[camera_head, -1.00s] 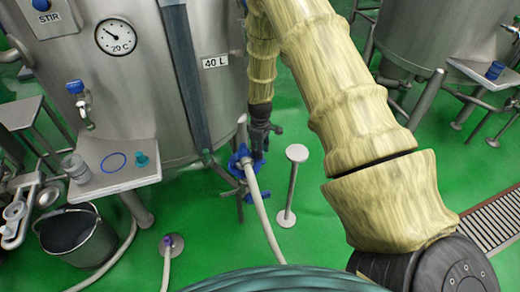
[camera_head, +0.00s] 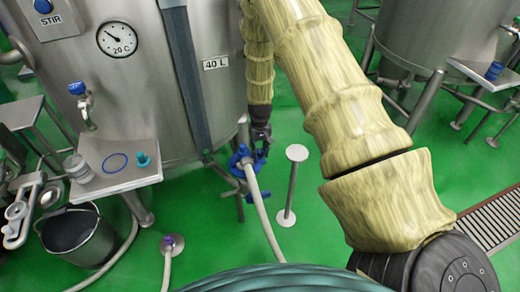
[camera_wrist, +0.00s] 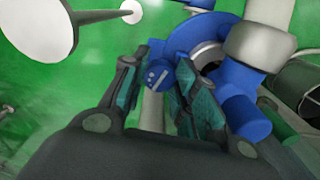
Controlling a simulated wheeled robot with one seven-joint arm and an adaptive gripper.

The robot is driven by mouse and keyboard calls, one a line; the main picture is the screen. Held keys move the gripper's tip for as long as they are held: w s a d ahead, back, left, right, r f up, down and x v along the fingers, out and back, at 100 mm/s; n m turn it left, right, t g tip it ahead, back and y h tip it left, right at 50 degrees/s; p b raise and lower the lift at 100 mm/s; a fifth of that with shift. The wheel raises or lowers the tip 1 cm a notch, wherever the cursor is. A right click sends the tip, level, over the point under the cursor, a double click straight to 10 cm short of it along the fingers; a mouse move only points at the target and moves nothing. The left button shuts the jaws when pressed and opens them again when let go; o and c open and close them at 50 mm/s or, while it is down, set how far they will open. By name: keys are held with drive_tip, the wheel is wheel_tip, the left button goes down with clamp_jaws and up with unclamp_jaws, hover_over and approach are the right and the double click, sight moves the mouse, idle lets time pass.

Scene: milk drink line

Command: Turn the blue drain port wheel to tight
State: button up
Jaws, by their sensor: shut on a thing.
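The blue drain port wheel (camera_head: 238,160) sits low at the front of the 40 L tank, beside a pale hose. My gripper (camera_head: 260,148) reaches down to its right side. In the wrist view, my gripper (camera_wrist: 160,88) has its teal-padded fingers on either side of a marked blue lobe of the wheel (camera_wrist: 158,76) and is shut on it. A blue ring and a blue pipe piece show just beyond and to the right of the fingers. In the head view the contact is small and partly hidden by my gripper.
A grey post with a round top (camera_head: 297,153) stands close to the right of the port. The pale hose (camera_head: 262,210) runs from the port toward the front. A bucket (camera_head: 72,240) and a small shelf (camera_head: 120,180) are at left.

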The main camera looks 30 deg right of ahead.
sight(259, 151)
drive_tip(key=m, duration=0.7)
drive_tip(key=shift+p, duration=0.4)
drive_tip(key=m, duration=0.6)
drive_tip(key=shift+w+m+p, duration=0.1)
drive_tip(key=shift+m+p, duration=0.2)
drive_tip(key=shift+p, duration=0.05)
drive_tip(key=o, duration=1)
drive_tip(key=shift+a, duration=0.1)
wheel_tip(259, 151, up, 12)
